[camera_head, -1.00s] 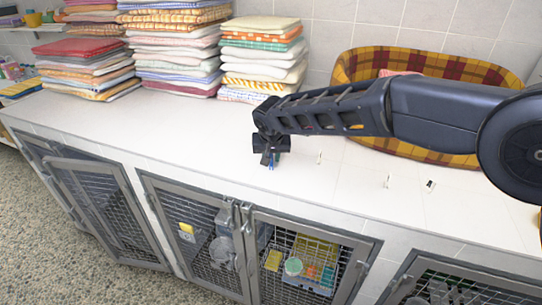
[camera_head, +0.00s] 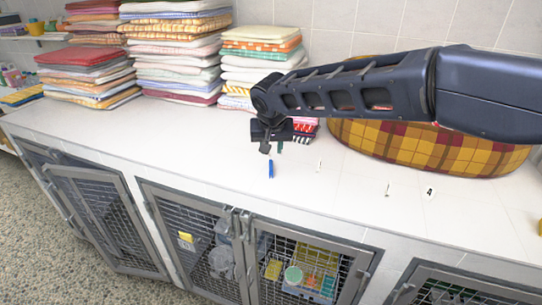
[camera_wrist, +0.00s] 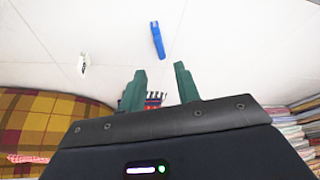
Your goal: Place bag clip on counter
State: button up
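The blue bag clip (camera_head: 271,169) lies on the white counter (camera_head: 215,160), in front of the folded towel stacks. It also shows in the wrist view (camera_wrist: 157,40), beyond my fingertips and apart from them. My gripper (camera_head: 272,148) is above the counter, a little behind the clip in the head view. In the wrist view its two green fingers (camera_wrist: 160,82) are spread with nothing between them.
Tall stacks of folded towels (camera_head: 178,55) stand at the back left. A plaid pet bed (camera_head: 430,150) is at the back right, partly behind my arm. Small tags (camera_head: 429,192) lie on the counter's right. Mesh kennel doors (camera_head: 195,235) line the front below.

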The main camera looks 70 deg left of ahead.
jog(key=shift+v, duration=1.05)
jog(key=shift+w, duration=0.1)
